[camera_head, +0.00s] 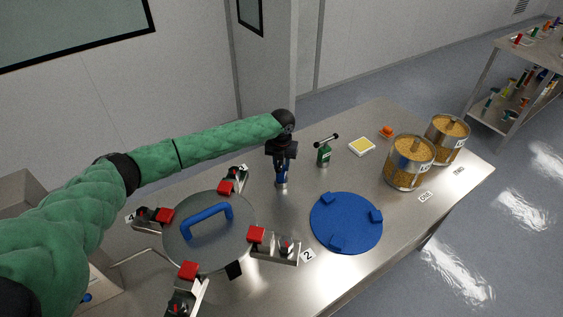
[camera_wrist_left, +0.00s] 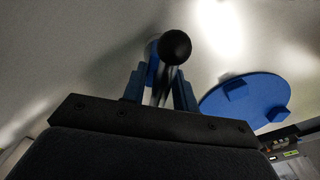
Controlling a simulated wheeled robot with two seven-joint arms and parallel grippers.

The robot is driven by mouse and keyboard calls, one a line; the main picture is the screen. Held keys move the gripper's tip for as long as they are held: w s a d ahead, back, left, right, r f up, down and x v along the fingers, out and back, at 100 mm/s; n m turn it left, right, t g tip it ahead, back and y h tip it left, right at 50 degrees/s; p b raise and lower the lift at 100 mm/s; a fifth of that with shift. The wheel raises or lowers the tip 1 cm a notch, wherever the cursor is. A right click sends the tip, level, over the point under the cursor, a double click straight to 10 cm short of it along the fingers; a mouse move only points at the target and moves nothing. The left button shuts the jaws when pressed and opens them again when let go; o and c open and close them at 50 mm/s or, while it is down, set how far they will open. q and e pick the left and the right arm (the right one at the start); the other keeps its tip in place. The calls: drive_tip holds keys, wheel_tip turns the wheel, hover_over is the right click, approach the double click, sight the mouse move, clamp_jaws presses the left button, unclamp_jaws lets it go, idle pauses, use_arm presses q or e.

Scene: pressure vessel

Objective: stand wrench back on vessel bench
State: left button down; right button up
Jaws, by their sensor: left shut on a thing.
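My left gripper (camera_head: 282,165) reaches over the bench (camera_head: 300,286) behind the round vessel and points down. It is shut on the wrench. In the left wrist view a black ball (camera_wrist_left: 174,47) and a metal bar of the wrench show between the blue fingers (camera_wrist_left: 158,90). The wrench's lower end (camera_head: 282,185) shows below the fingers in the head view, at or just above the bench top; I cannot tell if it touches. The wrench looks about upright. The gripper hides most of it. My right gripper is not in view.
The lidded vessel (camera_head: 182,238) with a blue handle and red-tipped clamps stands in front. A blue disc (camera_head: 346,222) lies to the right. A green stand with a black-ended bar (camera_head: 324,157), a yellow pad (camera_head: 362,146) and two filled jars (camera_head: 406,172) stand further right.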

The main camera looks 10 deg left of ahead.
use_arm(q)
drive_tip(key=shift+f, duration=0.1)
drive_tip(key=c, duration=1.1)
unclamp_jaws()
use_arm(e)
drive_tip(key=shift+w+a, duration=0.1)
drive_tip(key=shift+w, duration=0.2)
use_arm(q)
drive_tip(key=shift+r, duration=0.25)
wheel_tip(320, 180, up, 10)
drive_tip(key=b, duration=0.5)
drive_tip(key=shift+r+b, duration=0.5)
drive_tip(key=shift+r, duration=0.35)
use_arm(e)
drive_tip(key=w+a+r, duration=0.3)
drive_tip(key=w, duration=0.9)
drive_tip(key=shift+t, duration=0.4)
use_arm(q)
drive_tip(key=shift+d, duration=0.1)
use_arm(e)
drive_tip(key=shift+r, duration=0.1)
